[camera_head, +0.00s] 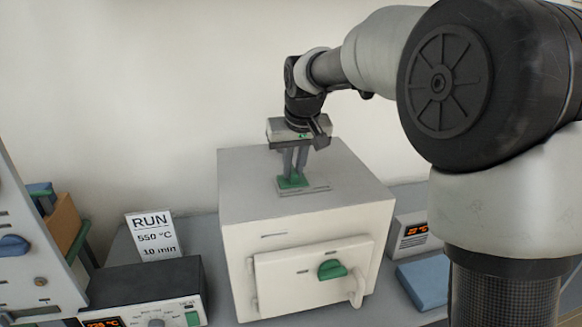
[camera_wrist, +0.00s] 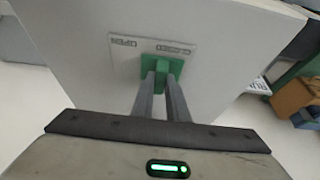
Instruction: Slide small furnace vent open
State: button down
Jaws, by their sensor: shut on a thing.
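The small furnace (camera_head: 310,225) is a pale box with a grey top, standing on the bench. On its top is a vent plate (camera_head: 315,189) with a green slider (camera_head: 293,181). In the wrist view the plate (camera_wrist: 124,50) carries the word OPEN at its left part, and the green slider (camera_wrist: 160,66) sits toward its right part. My gripper (camera_head: 293,174) points down from above and is shut on the green slider. In the wrist view both fingers (camera_wrist: 161,78) meet the slider, and they hide part of it.
The furnace door has a green knob (camera_head: 332,269) and a handle (camera_head: 356,290). A RUN card (camera_head: 154,236) and a control box (camera_head: 145,288) stand at the left. A blue block (camera_head: 425,280) and a display unit (camera_head: 414,236) are at the right.

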jog(key=d, duration=0.2)
jog(key=w+d, duration=0.1)
jog(key=d, duration=0.1)
jog(key=shift+w+d+p, duration=0.2)
jog(key=shift+d+p, duration=0.1)
jog(key=shift+d, duration=0.1)
jog(key=c, duration=1.7)
grip_release()
jog(key=shift+d, duration=0.1)
jog(key=shift+r, duration=0.35)
jog(key=p+v, duration=0.1)
jog(key=v, duration=1.6)
jog(key=shift+s+f, duration=0.15)
